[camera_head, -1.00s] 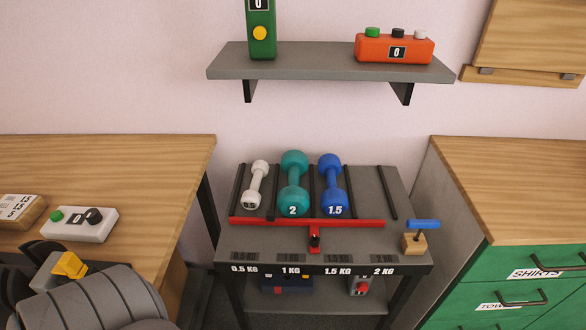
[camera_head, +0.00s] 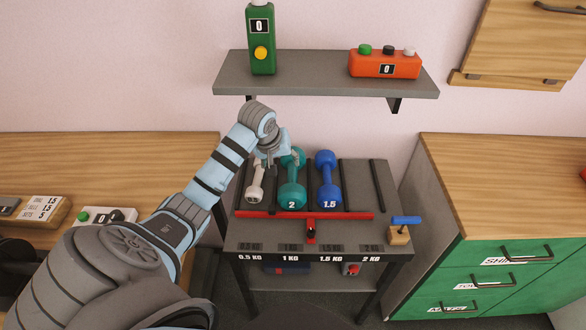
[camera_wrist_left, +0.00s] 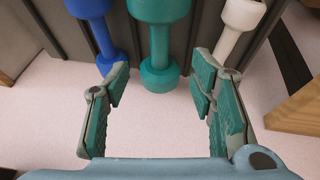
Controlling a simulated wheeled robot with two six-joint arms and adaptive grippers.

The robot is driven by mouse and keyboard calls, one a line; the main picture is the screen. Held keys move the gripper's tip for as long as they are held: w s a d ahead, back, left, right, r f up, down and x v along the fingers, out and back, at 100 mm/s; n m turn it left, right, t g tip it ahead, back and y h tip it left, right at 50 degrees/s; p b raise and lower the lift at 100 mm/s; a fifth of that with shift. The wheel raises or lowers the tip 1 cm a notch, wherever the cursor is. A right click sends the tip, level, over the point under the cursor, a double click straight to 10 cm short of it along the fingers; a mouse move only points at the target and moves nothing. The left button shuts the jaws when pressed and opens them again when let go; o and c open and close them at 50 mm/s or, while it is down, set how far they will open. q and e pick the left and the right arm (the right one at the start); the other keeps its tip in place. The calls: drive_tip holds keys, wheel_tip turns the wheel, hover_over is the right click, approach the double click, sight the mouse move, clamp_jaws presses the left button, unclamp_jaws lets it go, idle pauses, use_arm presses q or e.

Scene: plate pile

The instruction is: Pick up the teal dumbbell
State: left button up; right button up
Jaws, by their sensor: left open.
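The teal dumbbell (camera_head: 291,187), marked 2, lies on the dark rack between a white dumbbell (camera_head: 256,184) and a blue dumbbell (camera_head: 328,182) marked 1.5. My left gripper (camera_head: 288,158) is at its far end in the head view, partly hidden by my wrist. In the left wrist view the gripper (camera_wrist_left: 160,88) is open, with teal-padded fingers spread either side of the teal dumbbell's near head (camera_wrist_left: 160,75). Its fingers look clear of the dumbbell, and nothing is between the pads except that head's end. My right gripper is not in view.
A grey shelf (camera_head: 320,82) with a green box (camera_head: 262,38) and an orange box (camera_head: 384,62) hangs above the rack. A red bar (camera_head: 345,215) runs along the rack's front. A blue-handled wooden block (camera_head: 399,234) stands front right. Wooden counters flank the rack.

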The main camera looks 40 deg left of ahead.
sight(292, 173)
use_arm(q)
drive_tip(key=b+x, duration=0.1)
drive_tip(key=x, duration=0.3)
drive_tip(key=b+x, duration=0.2)
drive_tip(key=x, duration=0.3)
drive_tip(key=b+x, duration=0.2)
drive_tip(key=x, duration=0.3)
drive_tip(key=shift+w+a+r, duration=0.15)
drive_tip(key=shift+w+a, duration=0.1)
drive_tip(key=shift+w, duration=0.1)
drive_tip(key=shift+r, duration=0.1)
clamp_jaws()
drive_tip(key=shift+w+a+r, duration=0.1)
drive_tip(key=shift+w, duration=0.05)
